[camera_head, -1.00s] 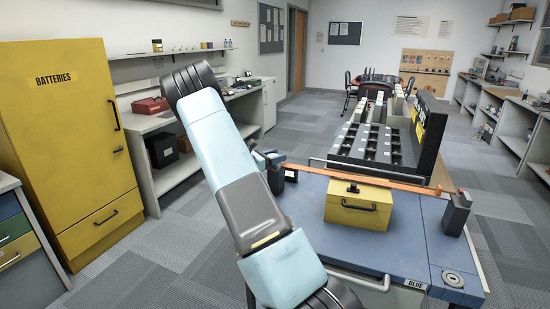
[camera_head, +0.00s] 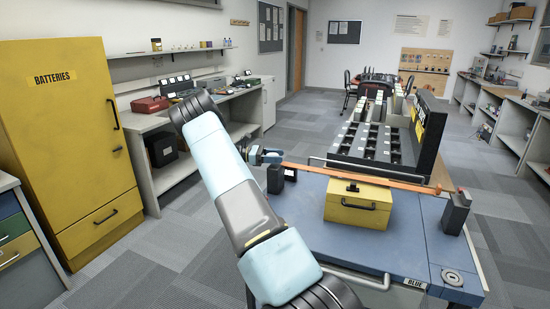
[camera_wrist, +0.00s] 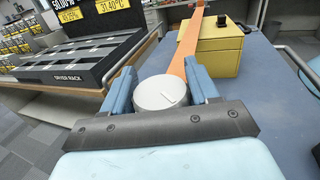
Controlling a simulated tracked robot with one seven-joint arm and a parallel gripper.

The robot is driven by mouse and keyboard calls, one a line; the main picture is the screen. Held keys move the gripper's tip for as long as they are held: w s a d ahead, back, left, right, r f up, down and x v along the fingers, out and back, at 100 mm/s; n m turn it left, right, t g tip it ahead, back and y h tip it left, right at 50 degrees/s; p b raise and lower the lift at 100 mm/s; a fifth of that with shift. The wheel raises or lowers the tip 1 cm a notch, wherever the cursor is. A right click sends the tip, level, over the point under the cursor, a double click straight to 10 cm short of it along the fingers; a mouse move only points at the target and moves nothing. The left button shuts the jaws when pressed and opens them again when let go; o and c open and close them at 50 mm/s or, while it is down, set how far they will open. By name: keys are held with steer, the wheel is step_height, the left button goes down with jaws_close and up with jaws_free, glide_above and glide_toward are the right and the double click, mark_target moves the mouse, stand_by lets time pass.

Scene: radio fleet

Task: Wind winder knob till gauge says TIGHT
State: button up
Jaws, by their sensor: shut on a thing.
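The round grey winder knob (camera_wrist: 156,96) has a white line mark on its face and sits between the two blue fingers of my gripper (camera_wrist: 160,78) in the wrist view. My gripper is shut on it. In the head view my gripper (camera_head: 261,155) is at the dark winder post (camera_head: 276,179) at the left end of an orange strap (camera_head: 350,177). The strap runs over a yellow box (camera_head: 358,206) to a dark post (camera_head: 456,213) on the right. The strap also shows in the wrist view (camera_wrist: 186,45). I cannot make out a gauge reading.
The blue table (camera_head: 312,220) carries the box and has a metal rail along its back edge. A dark sloped dryer rack (camera_head: 432,130) stands behind it and shows left in the wrist view (camera_wrist: 75,75). A yellow batteries cabinet (camera_head: 65,150) stands left. Carpeted floor lies between.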

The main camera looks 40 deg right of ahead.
steer(key=shift+s+m+g+y, duration=0.2)
steer(key=shift+m+g+y, duration=0.5)
steer(key=shift+g+y, duration=0.1)
steer(key=o, duration=1)
steer(key=shift+c, duration=0.2)
steer(key=shift+w, duration=0.1)
steer(key=v, duration=1.3)
steer(key=shift+w+a, duration=0.25)
steer(key=shift+a, duration=0.05)
